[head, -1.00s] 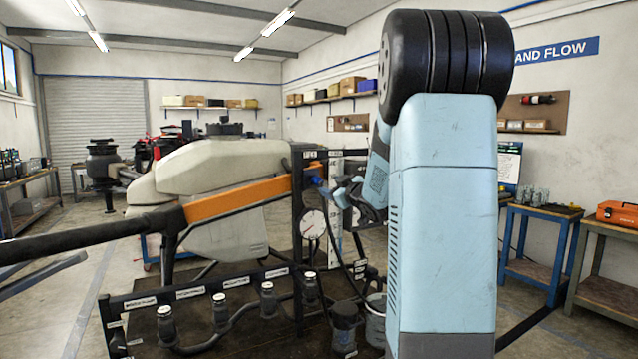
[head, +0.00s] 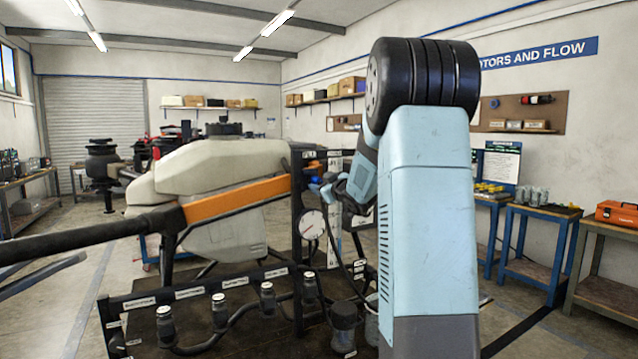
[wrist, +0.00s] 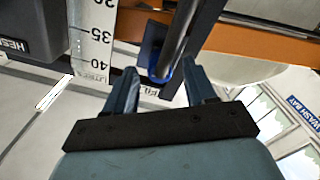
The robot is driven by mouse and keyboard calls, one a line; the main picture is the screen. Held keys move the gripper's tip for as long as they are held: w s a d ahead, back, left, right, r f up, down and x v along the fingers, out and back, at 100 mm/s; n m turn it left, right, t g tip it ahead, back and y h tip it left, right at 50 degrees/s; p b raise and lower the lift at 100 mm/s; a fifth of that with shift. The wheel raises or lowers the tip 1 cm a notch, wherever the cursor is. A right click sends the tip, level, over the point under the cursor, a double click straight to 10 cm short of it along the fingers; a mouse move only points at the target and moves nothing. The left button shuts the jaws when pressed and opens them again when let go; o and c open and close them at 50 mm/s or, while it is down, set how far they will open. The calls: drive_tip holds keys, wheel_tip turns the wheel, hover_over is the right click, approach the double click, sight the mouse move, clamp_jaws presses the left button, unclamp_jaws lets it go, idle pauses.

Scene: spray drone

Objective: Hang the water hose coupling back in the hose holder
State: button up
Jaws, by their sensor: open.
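My gripper (head: 322,188) is at the upper part of the dark post (head: 297,215) of the fill stand, its pale blue fingers pointing left. In the wrist view the two fingers (wrist: 160,80) are open, with a gap between them. A dark cylinder with a bright blue ring (wrist: 162,77), apparently the hose coupling, shows in or just beyond that gap. Contact with the fingers cannot be told. A dark blue plate (wrist: 151,42), possibly the holder, is beside the cylinder; whether the coupling sits in it is unclear. A black hose (head: 337,245) hangs below my gripper.
A round gauge (head: 313,224) and a white scale (wrist: 92,35) are close to my gripper. The drone's orange arm (head: 235,199) and white tank (head: 210,168) are left of the post. A lower rack holds several capped couplings (head: 219,308). Benches stand at the right.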

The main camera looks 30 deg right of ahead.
sight(320, 182)
drive_tip(key=shift+w, duration=1.2)
idle(0.4)
clamp_jaws()
idle(0.3)
drive_tip(key=shift+s, duration=0.1)
drive_tip(key=shift+s+d, duration=0.1)
drive_tip(key=shift+s, duration=2.8)
